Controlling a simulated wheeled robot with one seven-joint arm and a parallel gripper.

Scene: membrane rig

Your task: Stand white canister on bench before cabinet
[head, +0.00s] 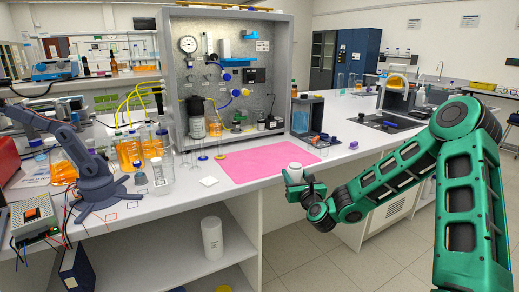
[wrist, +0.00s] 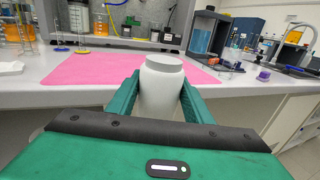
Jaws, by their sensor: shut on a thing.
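My gripper (head: 297,186) is shut on a white canister (head: 295,171), which stands upright between the fingers. In the wrist view the canister (wrist: 160,88) has a lidded round top and a green finger on each side. It is at the bench's front edge, near the right end of the pink mat (head: 243,165); I cannot tell whether it is over the bench top. The white bench (head: 155,208) runs in front of the grey cabinet (head: 268,62), which holds a gauge, tubing and bottles. The canister's lower part is hidden by my gripper.
A second white cylinder (head: 212,238) stands on the shelf under the bench. A dark robot arm (head: 88,170) and orange-filled bottles (head: 128,152) crowd the bench's left side. Small glassware (head: 318,143) stands right of the mat. The pink mat is clear.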

